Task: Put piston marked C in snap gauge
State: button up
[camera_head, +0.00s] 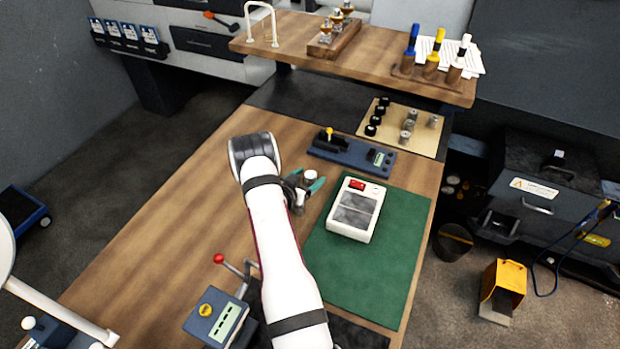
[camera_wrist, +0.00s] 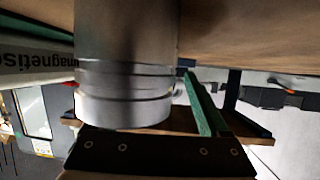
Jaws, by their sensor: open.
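My gripper (camera_head: 307,186), with green fingers, is open low over the wooden bench, left of the green mat. A small pale metal cylinder (camera_head: 311,175), which looks like a piston, is at its fingers. In the wrist view a large grooved metal cylinder (camera_wrist: 124,85) fills the left middle, beside a green finger (camera_wrist: 202,105). I cannot tell whether the fingers touch it, and no letter C is legible. A blue-based device with a yellow knob and small display (camera_head: 350,155), likely the snap gauge, lies beyond my gripper at the back of the bench.
A tan board (camera_head: 425,145) holds several black and grey cylinders. A white box with a red display (camera_head: 356,208) stands on the green mat (camera_head: 390,270). A blue device with a red-knobbed lever (camera_head: 217,318) is at front left. A raised wooden shelf (camera_head: 375,50) spans the back.

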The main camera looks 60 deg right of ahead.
grip_shut()
dwell(0.3)
